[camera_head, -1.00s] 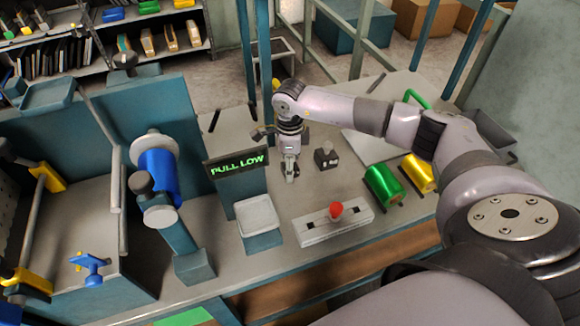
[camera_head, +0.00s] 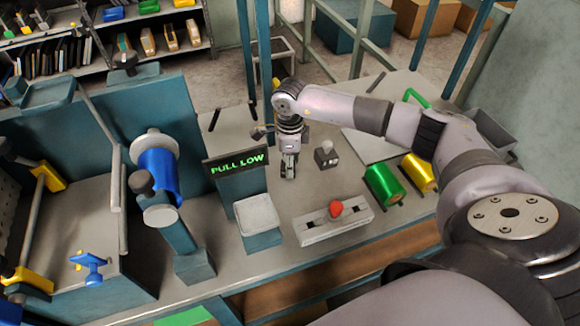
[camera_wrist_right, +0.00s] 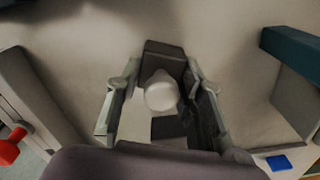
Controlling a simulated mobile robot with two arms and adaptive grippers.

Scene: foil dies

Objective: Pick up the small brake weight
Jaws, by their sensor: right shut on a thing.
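My right gripper (camera_head: 289,171) points down over the bench, between the PULL LOW display and a dark weight with a pale knob (camera_head: 326,157). In the right wrist view, my right gripper (camera_wrist_right: 161,110) has its fingers on both sides of a small dark block with a pale round knob (camera_wrist_right: 161,92), the small brake weight. It is shut on this weight. In the head view the fingers mostly hide it, and I cannot tell whether it is clear of the bench. My left gripper is not in view.
The PULL LOW display (camera_head: 237,163) and a pale square pan (camera_head: 257,215) stand left of the gripper. A slotted plate (camera_head: 310,232) with a red knob (camera_head: 335,208) lies in front. Green (camera_head: 382,183) and gold (camera_head: 418,172) rolls lie to the right.

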